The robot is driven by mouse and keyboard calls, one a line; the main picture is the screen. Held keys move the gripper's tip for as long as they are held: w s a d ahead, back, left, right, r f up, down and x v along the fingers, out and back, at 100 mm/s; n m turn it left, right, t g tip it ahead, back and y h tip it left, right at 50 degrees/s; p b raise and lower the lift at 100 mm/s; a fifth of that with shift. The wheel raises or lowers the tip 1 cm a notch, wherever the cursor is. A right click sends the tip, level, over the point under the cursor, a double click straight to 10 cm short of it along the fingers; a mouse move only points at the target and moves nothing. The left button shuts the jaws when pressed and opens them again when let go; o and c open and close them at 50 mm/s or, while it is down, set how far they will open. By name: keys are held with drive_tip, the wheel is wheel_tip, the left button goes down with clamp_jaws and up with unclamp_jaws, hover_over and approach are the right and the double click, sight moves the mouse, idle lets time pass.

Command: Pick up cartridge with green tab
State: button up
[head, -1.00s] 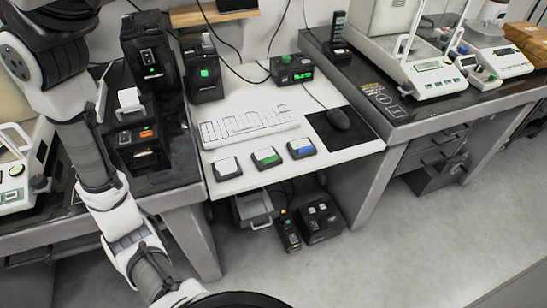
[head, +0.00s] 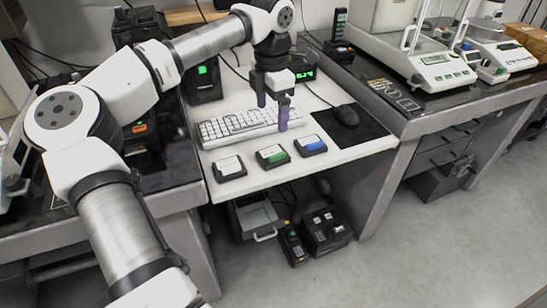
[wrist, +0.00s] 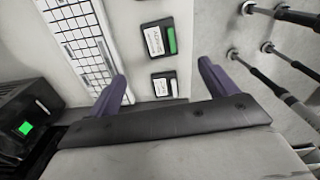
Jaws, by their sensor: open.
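The cartridge with the green tab (head: 272,156) lies on the white desk between two similar black cartridges. It also shows in the wrist view (wrist: 158,40), near the top centre. The cartridge with a white label and no colored tab visible (head: 229,168) is to its left; it shows in the wrist view (wrist: 164,84) between my fingers in the picture. The cartridge with the blue tab (head: 310,145) is to its right. My gripper (head: 273,112) is open and empty, above the keyboard's right end, behind the cartridges. Its purple fingers (wrist: 162,72) touch no cartridge.
A white keyboard (head: 235,125) lies behind the cartridges, and a mouse (head: 346,115) on a dark mat is at the right. A black device with a green display (head: 303,74) stands behind. The desk's front edge is close to the cartridges.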

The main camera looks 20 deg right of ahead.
sight(273, 147)
wheel_tip(273, 147, down, 12)
drive_tip(key=shift+d, duration=0.15)
drive_tip(key=c, duration=1.1)
drive_tip(key=shift+r, duration=0.1)
wheel_tip(273, 147, up, 20)
drive_tip(key=shift+s+f+p, duration=0.1)
drive_tip(key=shift+p, duration=0.25)
